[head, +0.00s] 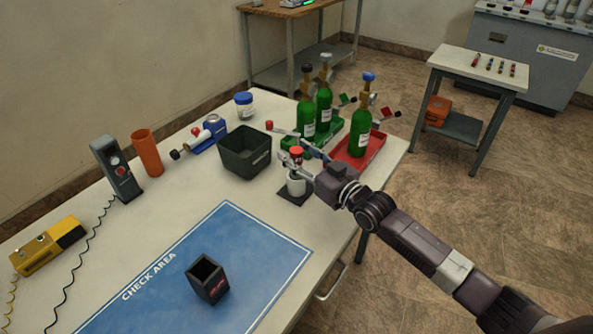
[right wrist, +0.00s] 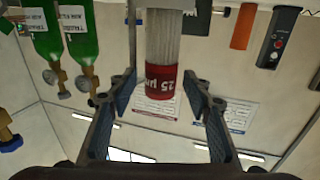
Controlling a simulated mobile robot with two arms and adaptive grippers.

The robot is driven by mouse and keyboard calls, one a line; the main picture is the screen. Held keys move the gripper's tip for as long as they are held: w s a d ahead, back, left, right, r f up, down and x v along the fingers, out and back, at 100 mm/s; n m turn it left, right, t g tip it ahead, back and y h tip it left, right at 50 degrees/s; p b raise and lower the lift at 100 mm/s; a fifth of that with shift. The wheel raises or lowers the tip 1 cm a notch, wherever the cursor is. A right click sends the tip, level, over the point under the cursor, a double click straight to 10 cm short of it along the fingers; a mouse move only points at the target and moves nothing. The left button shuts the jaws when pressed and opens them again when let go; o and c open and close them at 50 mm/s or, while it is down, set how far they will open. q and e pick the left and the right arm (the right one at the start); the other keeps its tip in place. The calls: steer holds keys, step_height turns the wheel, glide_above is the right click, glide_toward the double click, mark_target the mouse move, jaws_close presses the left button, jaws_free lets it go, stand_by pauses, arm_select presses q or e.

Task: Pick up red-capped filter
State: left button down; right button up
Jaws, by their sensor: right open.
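The red-capped filter (head: 296,152) stands upright on a dark square base on the table, with a white lower part below the cap. My right gripper (head: 303,160) is at the filter's upper part. In the right wrist view its open fingers (right wrist: 160,88) lie on either side of the red end, with gaps visible. The gripper hides part of the filter in the head view. My left gripper is not in view.
A dark green bin (head: 245,165) stands just left of the filter. Green bottles (head: 359,134) stand close behind, on a red tray (head: 378,143) and a green one. A black open box (head: 207,291) sits on the blue check-area mat (head: 180,270), otherwise clear.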

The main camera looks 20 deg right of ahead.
jaws_close()
steer(key=shift+r, duration=0.15)
stand_by(0.4)
